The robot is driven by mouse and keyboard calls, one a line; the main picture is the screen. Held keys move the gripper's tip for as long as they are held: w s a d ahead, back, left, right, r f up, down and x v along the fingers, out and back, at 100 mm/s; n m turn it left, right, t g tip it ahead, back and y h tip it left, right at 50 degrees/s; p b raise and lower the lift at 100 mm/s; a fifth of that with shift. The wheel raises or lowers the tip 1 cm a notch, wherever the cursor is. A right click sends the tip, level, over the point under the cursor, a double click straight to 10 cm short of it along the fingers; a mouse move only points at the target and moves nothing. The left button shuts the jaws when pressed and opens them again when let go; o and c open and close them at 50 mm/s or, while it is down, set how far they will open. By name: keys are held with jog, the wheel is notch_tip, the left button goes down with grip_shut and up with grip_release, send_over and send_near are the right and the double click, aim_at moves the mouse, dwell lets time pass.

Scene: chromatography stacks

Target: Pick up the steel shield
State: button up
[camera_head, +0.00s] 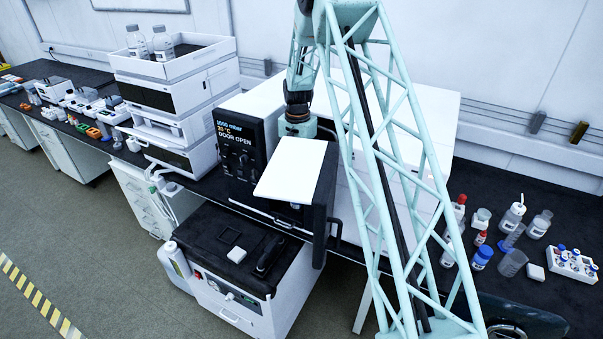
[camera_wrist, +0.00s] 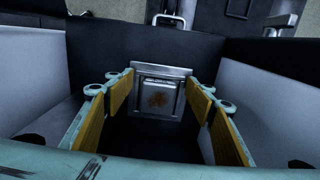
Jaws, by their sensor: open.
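A steel plate with a folded top edge and a brown stain, which looks like the steel shield (camera_wrist: 160,98), stands upright in a dark recess in the wrist view. My gripper (camera_wrist: 164,84) is open, with its yellow pads to the left and right of the plate. The plate shows between the fingertips; I cannot tell whether they reach past its edges. No pad visibly touches it. In the head view the shield cannot be made out, and a white panel (camera_head: 290,172) and my arm hide most of my gripper.
The box unit (camera_head: 241,160) beside my arm reads "DOOR OPEN". Dark walls and light side panels flank the recess in the wrist view. A white unit with a black top (camera_head: 215,240) stands below. Bottles and a vial rack (camera_head: 572,264) stand at right, stacked instruments (camera_head: 175,100) at left.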

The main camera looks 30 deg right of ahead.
jog(key=c, duration=1.1)
jog(key=shift+o, duration=0.2)
jog(key=shift+r, duration=0.1)
notch_tip(320, 180, up, 10)
jog(key=b, duration=0.1)
dwell(0.5)
